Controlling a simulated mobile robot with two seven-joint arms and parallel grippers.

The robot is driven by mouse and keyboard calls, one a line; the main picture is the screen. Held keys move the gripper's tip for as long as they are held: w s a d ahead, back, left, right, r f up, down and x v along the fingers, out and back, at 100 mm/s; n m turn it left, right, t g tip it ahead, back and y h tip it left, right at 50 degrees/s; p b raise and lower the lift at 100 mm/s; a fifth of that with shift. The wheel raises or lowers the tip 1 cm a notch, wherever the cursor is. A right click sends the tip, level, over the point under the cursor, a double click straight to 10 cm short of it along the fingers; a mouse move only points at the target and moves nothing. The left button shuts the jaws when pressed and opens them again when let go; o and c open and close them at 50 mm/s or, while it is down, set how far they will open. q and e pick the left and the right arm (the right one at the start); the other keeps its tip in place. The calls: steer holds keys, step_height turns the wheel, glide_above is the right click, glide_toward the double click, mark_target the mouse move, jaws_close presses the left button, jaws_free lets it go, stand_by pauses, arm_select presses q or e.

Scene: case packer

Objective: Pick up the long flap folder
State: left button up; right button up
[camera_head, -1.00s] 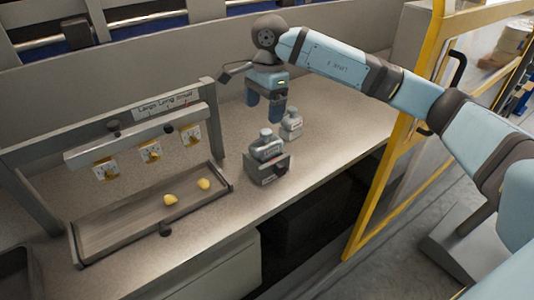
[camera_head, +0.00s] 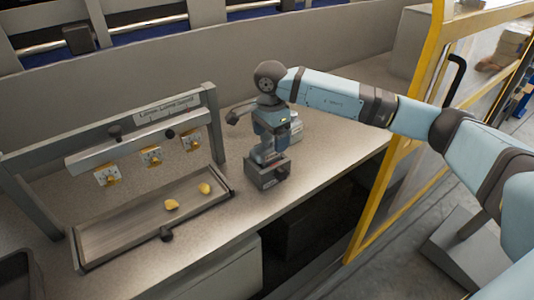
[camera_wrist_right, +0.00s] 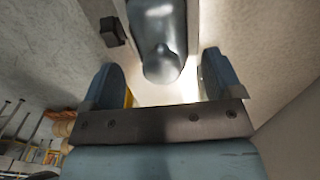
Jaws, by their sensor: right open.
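A grey bottle-shaped piece (camera_head: 268,157) stands upright in a dark open box holder (camera_head: 265,180) on the counter; I cannot tell whether it is the long flap folder. My right gripper (camera_head: 272,142) is open, pointing down directly above it and partly hiding it. In the right wrist view, the rounded grey piece (camera_wrist_right: 160,45) shows between and beyond the two spread blue fingers (camera_wrist_right: 162,85). A second grey piece (camera_head: 297,130) stands behind, mostly hidden by the gripper. My left gripper is not in view.
A rack (camera_head: 135,151) with a label strip and several hanging yellow-and-white plates stands at the left. A tray (camera_head: 100,232) below it holds two yellow lumps (camera_head: 204,188). A yellow-framed guard door (camera_head: 378,205) stands at the right. The counter (camera_head: 330,150) right of the gripper is clear.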

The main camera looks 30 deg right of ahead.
mark_target(268, 145)
steer(key=f, duration=0.3)
steer(key=shift+w+a+f, duration=0.1)
steer(key=shift+a+f, duration=0.1)
steer(key=c, duration=1.3)
steer(key=shift+r, duration=0.1)
